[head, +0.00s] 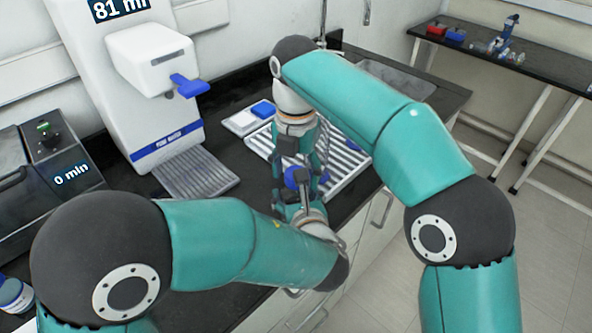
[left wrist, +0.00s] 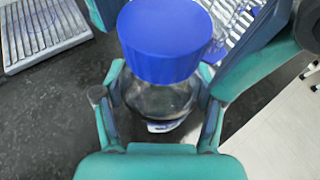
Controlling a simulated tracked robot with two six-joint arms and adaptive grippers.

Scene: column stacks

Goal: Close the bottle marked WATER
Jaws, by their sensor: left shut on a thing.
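A clear glass bottle (left wrist: 160,98) with a wide blue cap (left wrist: 165,42) stands between my left gripper's fingers (left wrist: 160,84), which are shut on its body below the cap. In the head view the blue cap (head: 296,177) shows at my left gripper (head: 300,192), partly covered by the arms. My right gripper (head: 299,152) comes down from above, close to the cap. Teal finger parts flank the cap in the left wrist view, but whether they touch it is unclear. The cap sits over the bottle's neck; how tightly is hidden. No WATER marking is readable.
A white dispenser (head: 150,90) reading 81 ml stands at the back left, with a grated tray (head: 195,178). A dark device (head: 50,155) reads 0 min. A ribbed white rack (head: 345,165) lies behind my grippers. Another bottle (head: 14,296) stands at the lower left.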

